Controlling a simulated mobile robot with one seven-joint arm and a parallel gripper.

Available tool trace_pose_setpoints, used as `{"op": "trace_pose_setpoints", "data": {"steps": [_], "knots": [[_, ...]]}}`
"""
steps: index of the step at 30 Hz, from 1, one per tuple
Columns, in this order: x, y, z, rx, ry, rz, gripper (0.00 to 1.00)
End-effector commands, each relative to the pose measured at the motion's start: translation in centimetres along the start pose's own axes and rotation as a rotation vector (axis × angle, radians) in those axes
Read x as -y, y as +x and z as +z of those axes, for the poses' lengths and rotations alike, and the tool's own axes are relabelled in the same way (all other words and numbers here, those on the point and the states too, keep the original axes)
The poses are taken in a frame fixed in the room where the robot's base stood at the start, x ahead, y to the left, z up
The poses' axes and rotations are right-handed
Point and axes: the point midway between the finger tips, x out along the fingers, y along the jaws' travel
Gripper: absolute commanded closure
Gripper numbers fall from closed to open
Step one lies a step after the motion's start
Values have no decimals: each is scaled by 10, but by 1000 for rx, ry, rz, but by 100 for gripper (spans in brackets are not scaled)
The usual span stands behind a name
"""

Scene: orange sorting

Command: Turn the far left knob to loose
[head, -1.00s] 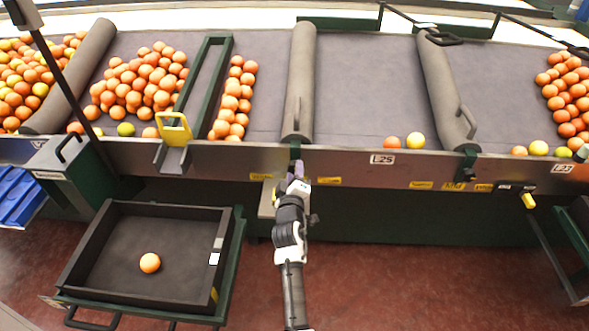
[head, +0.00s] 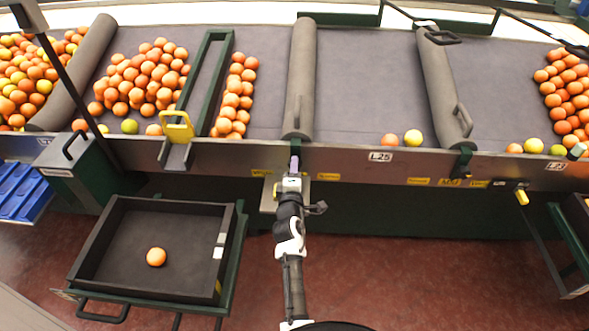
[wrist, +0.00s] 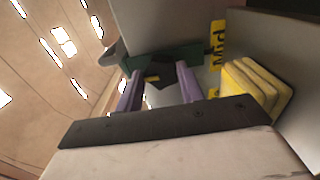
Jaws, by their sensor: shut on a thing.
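A dark knob (wrist: 160,74) shows between my purple fingertips in the wrist view, below a green bracket. My gripper (head: 295,163) is shut on this knob, with one finger on each side of it. In the head view it is at the belt's front rail, under the end of a grey padded divider (head: 300,80). The green bracket (wrist: 190,56) also shows in the head view (head: 296,146). My fingers hide part of the knob, and I cannot read its setting.
A yellow label reading "Mid" (wrist: 217,45) and a yellow block (wrist: 255,90) are right of the fingers. A black tray (head: 95,240) with one orange (head: 156,257) stands lower left. Another padded divider (head: 445,85) crosses the belt at right. Oranges lie in several groups.

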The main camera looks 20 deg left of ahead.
Motion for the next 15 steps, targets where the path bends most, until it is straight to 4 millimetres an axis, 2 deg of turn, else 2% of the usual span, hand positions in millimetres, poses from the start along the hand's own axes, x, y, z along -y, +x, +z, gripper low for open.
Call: {"op": "trace_pose_setpoints", "data": {"steps": [11, 12, 15], "knots": [[-3, 1, 0, 0, -7, 6, 85], [-3, 1, 0, -1, -7, 6, 58], [-2, 1, 0, 0, -6, 5, 45]]}}
